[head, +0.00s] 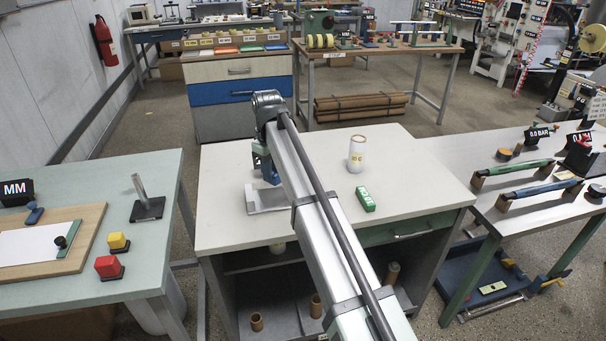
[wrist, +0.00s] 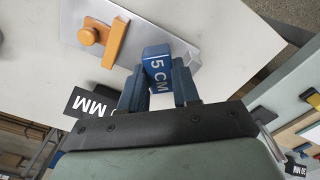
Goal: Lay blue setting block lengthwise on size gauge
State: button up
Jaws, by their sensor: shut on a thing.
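The blue setting block (wrist: 157,70), with white lettering that reads "5 CM", is held between the two blue fingers of my gripper (wrist: 160,88). My arm hides part of the gauge in the head view.
A green block (head: 365,199) and a white cylinder (head: 357,153) stand to the right on the same bench. A black "MM" display (wrist: 94,103) is close to my gripper in the wrist view. The bench top's right side is mostly clear.

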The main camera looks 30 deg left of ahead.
jog(key=shift+w+a+r+n, duration=0.1)
jog(key=shift+a+n, duration=0.7)
jog(key=shift+n, duration=0.9)
jog(key=shift+w+a+f+n, duration=0.15)
jog(key=shift+a+n, duration=0.65)
jog(key=shift+n, duration=0.9)
jog(key=shift+w+a+r+n, duration=0.15)
jog(key=shift+a+n, duration=0.65)
jog(key=shift+n, duration=0.9)
send_over(264, 199)
jog(key=shift+s+f, duration=0.1)
jog(key=shift+f, duration=2.8)
jog(key=shift+f, duration=2.05)
jog(key=o, duration=1.1)
notch_tip(264, 199, up, 14)
jog(key=shift+f, duration=0.1)
